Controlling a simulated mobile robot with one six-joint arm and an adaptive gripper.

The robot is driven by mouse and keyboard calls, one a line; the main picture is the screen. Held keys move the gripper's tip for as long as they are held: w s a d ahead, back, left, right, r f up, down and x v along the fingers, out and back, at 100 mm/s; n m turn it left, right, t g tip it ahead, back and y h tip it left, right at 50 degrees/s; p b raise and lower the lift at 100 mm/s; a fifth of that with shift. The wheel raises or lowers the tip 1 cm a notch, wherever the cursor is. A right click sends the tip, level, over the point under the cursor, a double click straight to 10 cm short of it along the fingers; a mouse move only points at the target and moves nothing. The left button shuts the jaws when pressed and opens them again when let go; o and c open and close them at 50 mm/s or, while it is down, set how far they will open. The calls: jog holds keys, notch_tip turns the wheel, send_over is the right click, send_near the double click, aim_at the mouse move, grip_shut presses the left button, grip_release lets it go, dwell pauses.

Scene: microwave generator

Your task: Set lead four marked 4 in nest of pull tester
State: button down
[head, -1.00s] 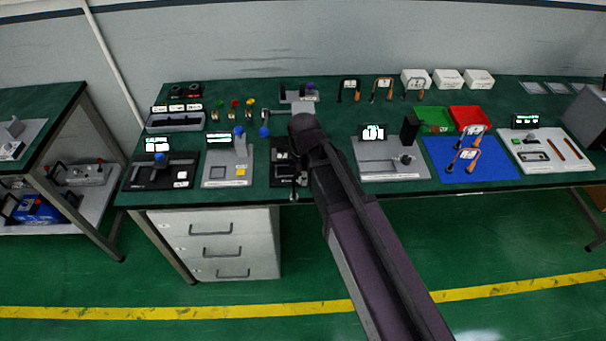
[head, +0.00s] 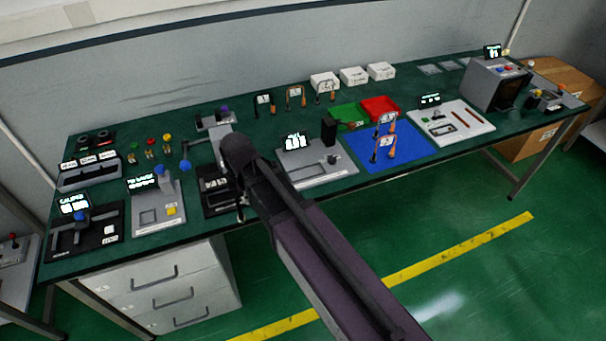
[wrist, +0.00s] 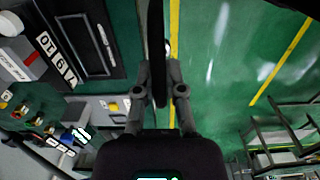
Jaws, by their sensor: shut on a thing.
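My gripper (wrist: 158,72) shows in the wrist view with both fingers closed on a thin dark upright piece (wrist: 157,35), apparently a lead seen edge-on. Its number cannot be read, and no 4 shows on it. In the head view my arm hides the gripper and the held piece. A black-based fixture (head: 219,198) with a grey block and a blue-knobbed lever stands just left of my arm's end, partly covered by it. I cannot tell for sure which station is the pull tester, and its nest is not clear to see. Two labelled leads (head: 385,147) stand on the blue mat (head: 415,152).
More leads (head: 295,97) stand along the back, near white boxes (head: 353,76). A caliper station (head: 98,238), a gauge station (head: 145,215) and a grey display station (head: 318,168) line the front. Red (head: 379,106) and green trays sit behind the mat. The floor in front is open.

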jog(key=w+d, duration=0.3)
jog(key=d, duration=0.7)
jog(key=w+d, duration=0.3)
jog(key=d, duration=0.7)
jog(key=shift+r, duration=0.15)
jog(key=w+a+f+b, duration=0.1)
jog(key=w+a, duration=0.1)
jog(key=w, duration=1.2)
jog(key=shift+w+a+f, duration=0.15)
jog(key=shift+w+f, duration=0.05)
jog(key=shift+w, duration=0.1)
jog(key=shift+w+a+f+b, duration=0.1)
jog(key=shift+w+f+b, duration=0.2)
jog(key=shift+f+b, duration=0.65)
jog(key=shift+w+f+b, duration=0.3)
jog(key=shift+f+b, duration=0.6)
jog(key=shift+b, duration=0.05)
jog(key=shift+f, duration=0.1)
